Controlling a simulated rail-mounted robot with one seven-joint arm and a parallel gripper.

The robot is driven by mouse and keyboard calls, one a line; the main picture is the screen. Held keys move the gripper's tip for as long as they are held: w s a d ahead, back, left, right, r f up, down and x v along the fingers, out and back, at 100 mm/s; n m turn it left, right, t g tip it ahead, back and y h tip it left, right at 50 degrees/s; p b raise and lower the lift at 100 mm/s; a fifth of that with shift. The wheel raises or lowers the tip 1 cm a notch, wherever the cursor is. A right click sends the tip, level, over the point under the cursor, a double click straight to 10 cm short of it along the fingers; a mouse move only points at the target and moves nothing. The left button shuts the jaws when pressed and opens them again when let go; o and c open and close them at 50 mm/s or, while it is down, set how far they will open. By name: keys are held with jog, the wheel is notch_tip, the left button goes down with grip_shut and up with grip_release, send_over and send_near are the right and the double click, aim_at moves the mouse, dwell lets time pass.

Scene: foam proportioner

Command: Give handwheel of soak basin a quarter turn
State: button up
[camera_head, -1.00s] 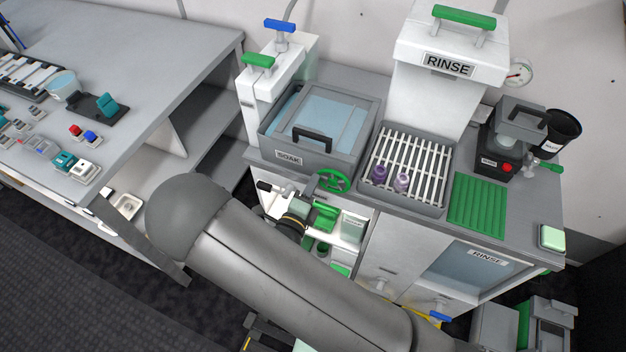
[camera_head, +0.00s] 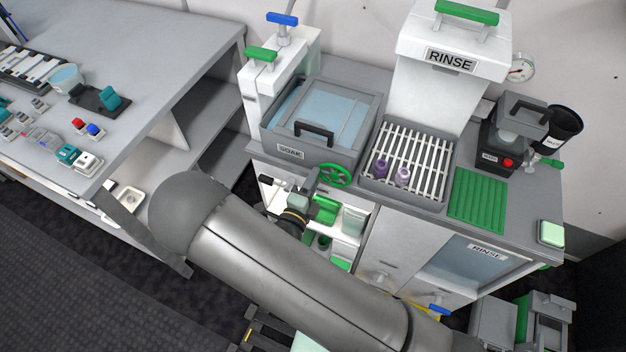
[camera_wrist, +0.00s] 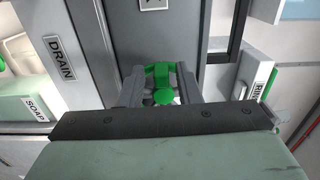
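The green handwheel (camera_head: 335,176) sits on the front of the soak basin (camera_head: 318,152), just under its rim and right of the SOAK label. In the wrist view, part of the green handwheel (camera_wrist: 162,74) with a round knob shows between the fingers. My gripper (camera_wrist: 161,90) has one grey finger on each side of it, spread apart. I cannot tell whether either finger touches the green part. In the head view my gripper (camera_head: 312,187) is just left of and below the wheel, partly hidden by my arm.
Below the wheel is an open cabinet (camera_head: 352,222) with green and pale items. Right of the basin are a white rack (camera_head: 412,160) with two purple bottles and a green mat (camera_head: 478,203). In the wrist view a DRAIN label (camera_wrist: 62,59) is at left.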

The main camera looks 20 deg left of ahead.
dwell(0.3)
jog(key=s+a+b, duration=0.1)
jog(key=s+b, duration=0.3)
jog(key=s, duration=1.3)
jog(key=shift+s+a, duration=0.15)
jog(key=shift+a, duration=0.25)
